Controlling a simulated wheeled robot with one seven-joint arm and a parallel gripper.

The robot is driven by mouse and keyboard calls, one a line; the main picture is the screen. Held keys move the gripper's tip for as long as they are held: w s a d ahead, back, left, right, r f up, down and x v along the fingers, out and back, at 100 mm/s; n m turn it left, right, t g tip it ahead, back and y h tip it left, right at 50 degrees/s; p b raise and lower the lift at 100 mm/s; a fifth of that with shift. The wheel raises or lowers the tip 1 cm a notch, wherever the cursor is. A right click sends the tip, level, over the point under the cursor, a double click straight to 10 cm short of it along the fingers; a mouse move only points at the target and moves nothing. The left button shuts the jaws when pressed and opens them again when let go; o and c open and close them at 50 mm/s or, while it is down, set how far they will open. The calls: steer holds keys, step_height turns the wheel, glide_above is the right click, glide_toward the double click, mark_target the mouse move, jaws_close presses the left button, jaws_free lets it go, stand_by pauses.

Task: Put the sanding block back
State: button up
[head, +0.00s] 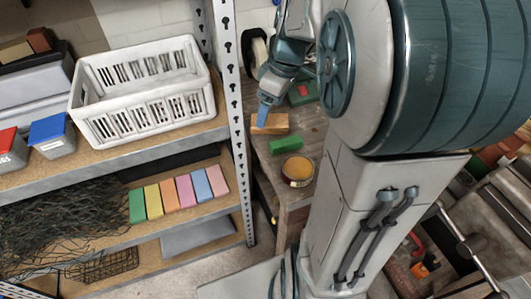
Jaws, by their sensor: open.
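My gripper (266,110) reaches down over the wooden workbench (300,203), with its blue finger at a tan wooden block (272,126). I cannot tell whether the finger touches the block or is just behind or above it. The gripper is open. A green block (286,145) lies on the bench just in front of the tan block. I cannot tell for sure which of the two is the sanding block.
A round tin (297,170) stands near the bench's front edge. The shelf rack (233,120) at left holds a white basket (145,90), a blue-lidded box (51,136), a row of several coloured blocks (180,194) and dark netting (60,228). Its upright post stands close left of the bench.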

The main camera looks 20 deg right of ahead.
steer(key=s+a+f+m+h, duration=0.1)
steer(key=s+a+m, duration=0.2)
steer(key=s, duration=0.3)
steer(key=s+a+f+m+t+h, duration=0.1)
steer(key=s+a+m, duration=0.2)
steer(key=s+m, duration=0.2)
steer(key=shift+s+a+m, duration=0.3)
steer(key=shift+s+a, duration=0.1)
steer(key=shift+s, duration=0.3)
steer(key=shift+f, duration=0.1)
